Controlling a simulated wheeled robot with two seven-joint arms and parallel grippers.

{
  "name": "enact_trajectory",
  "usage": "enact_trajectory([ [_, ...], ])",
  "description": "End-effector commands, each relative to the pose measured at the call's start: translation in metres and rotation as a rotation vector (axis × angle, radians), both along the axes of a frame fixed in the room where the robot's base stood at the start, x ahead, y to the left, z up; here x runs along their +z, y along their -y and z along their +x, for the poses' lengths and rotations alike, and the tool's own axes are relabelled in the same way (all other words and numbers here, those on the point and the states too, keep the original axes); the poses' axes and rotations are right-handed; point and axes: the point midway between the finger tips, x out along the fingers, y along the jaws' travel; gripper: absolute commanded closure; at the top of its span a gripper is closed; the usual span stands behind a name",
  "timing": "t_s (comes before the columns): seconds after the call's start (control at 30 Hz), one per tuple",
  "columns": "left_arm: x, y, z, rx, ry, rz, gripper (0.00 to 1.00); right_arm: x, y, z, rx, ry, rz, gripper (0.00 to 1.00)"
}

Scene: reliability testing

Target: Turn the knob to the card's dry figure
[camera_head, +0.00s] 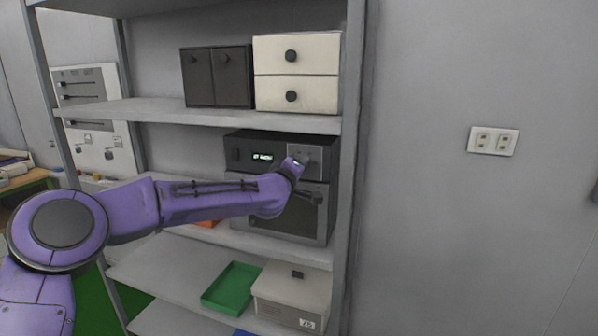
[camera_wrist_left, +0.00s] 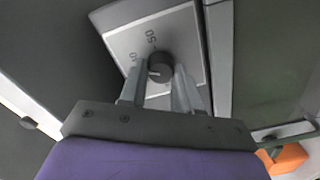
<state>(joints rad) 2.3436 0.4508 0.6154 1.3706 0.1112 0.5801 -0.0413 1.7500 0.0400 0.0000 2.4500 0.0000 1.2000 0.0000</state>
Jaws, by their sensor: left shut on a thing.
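The dark oven-like machine (camera_head: 262,139) stands on the middle shelf, with a small lit display (camera_head: 262,157) on its front. Its round black knob (camera_wrist_left: 160,68) sits on a pale dial plate (camera_wrist_left: 125,38) and has a light pointer mark. A "50" shows on the plate; another figure beside it is not clear, and the fingers hide part of the scale. My left gripper (camera_wrist_left: 158,90) is shut on the knob, one finger on each side. In the head view, my left gripper (camera_head: 299,163) is at the machine's upper right. I cannot make out a card with a dry figure.
A shelf above holds a dark cabinet (camera_head: 218,77) and a cream drawer unit (camera_head: 296,73). Below are a green tray (camera_head: 232,287) and a pale lidded box (camera_head: 291,290) with a label. The shelf's right upright (camera_head: 353,130) is close to the machine.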

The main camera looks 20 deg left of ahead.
Motion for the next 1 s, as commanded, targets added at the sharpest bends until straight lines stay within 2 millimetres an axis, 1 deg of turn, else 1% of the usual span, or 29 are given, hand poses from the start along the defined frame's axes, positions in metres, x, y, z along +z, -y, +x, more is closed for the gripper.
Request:
enact_trajectory([
  [0.03, -0.002, -0.001, 0.000, 0.003, 0.000, -0.044, 0.98, -0.005, 0.000, 0.000, 0.000, 0.000, 0.000, 1.00],
  [0.7, -0.004, -0.002, 0.000, 0.002, -0.021, -0.673, 0.98, -0.039, 0.000, 0.000, 0.000, 0.000, 0.000, 1.00],
  [1.0, -0.005, -0.001, 0.000, 0.002, -0.030, -0.890, 0.98, -0.051, 0.000, 0.000, 0.000, 0.000, 0.000, 1.00],
])
